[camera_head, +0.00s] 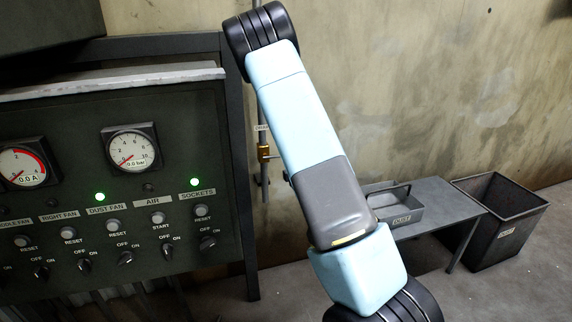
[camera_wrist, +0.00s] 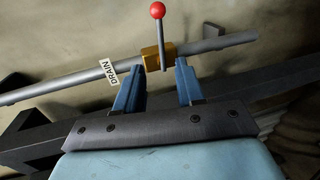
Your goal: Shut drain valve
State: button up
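The drain valve is a brass body (camera_head: 264,153) on a thin vertical pipe beside the control panel in the head view. In the wrist view the brass valve (camera_wrist: 157,55) sits on a grey pipe that runs across the picture. Its lever, a thin rod with a red ball (camera_wrist: 157,10), stands across the pipe. A white DRAIN tag (camera_wrist: 108,72) hangs on the pipe to its left. My gripper (camera_wrist: 158,76) is open, its two blue fingers apart and pointing at the valve. Nothing is clearly held. I cannot tell whether a finger touches it. The head view does not show the fingers.
The dark control panel (camera_head: 120,215) with gauges, lamps and switches stands left of the valve. A small table (camera_head: 440,200) with a grey tray (camera_head: 402,216) and a dark bin (camera_head: 505,232) stand at right. In the wrist view a dark bar (camera_wrist: 50,140) runs behind the fingers.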

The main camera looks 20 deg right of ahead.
jog(key=shift+v, duration=0.95)
